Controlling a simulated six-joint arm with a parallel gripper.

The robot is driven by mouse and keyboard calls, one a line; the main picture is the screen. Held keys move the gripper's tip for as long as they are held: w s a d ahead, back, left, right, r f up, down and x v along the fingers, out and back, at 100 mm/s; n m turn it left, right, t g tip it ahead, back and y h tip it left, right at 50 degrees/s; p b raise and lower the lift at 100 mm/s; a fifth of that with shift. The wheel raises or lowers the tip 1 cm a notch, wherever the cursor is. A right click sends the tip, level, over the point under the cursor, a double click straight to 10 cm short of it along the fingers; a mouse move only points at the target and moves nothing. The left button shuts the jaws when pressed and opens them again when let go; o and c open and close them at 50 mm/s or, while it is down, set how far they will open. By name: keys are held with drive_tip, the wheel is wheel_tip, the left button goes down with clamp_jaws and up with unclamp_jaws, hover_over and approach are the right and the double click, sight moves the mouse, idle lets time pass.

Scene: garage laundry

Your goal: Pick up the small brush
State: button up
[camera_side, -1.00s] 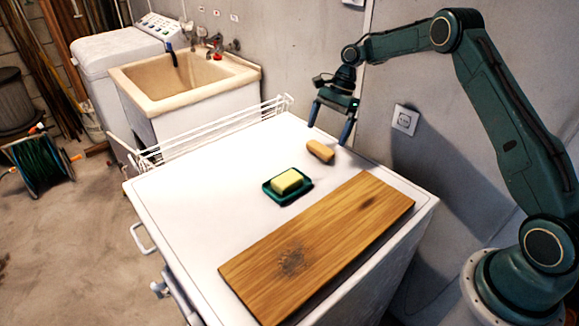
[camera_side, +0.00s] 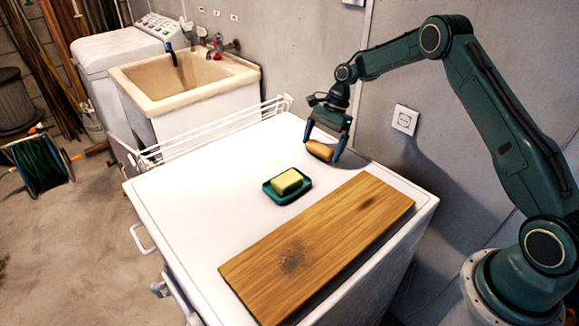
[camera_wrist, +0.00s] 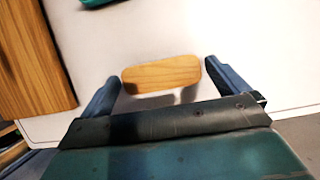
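The small brush (camera_side: 319,151) has a light wooden back and lies on the white top near its back edge. Its bristles are hidden. My gripper (camera_side: 322,150) is open and low over the brush, with one finger beyond each end of it. In the wrist view the brush (camera_wrist: 162,76) lies lengthwise between the two finger tips of my gripper (camera_wrist: 162,76). A small gap shows at each end, so the fingers do not appear to grip it.
A green dish (camera_side: 270,192) with a yellow soap bar (camera_side: 287,180) stands left of the brush. A wooden board (camera_side: 330,240) lies in front. A white wire rack (camera_side: 215,125) runs along the far left edge. The wall with a socket (camera_side: 404,120) is close behind.

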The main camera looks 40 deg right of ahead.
sight(319, 148)
drive_tip(key=c, duration=0.7)
drive_tip(key=shift+r, duration=0.15)
drive_tip(key=shift+c, duration=0.2)
wheel_tip(319, 148, up, 10)
idle(0.4)
drive_tip(key=o, duration=0.3)
drive_tip(key=shift+c, duration=1)
drive_tip(key=s+a+n+g+h, duration=0.1)
drive_tip(key=s+a+n+g, duration=0.2)
drive_tip(key=a+n, duration=0.6)
drive_tip(key=a, duration=0.7)
drive_tip(key=shift+s, duration=0.3)
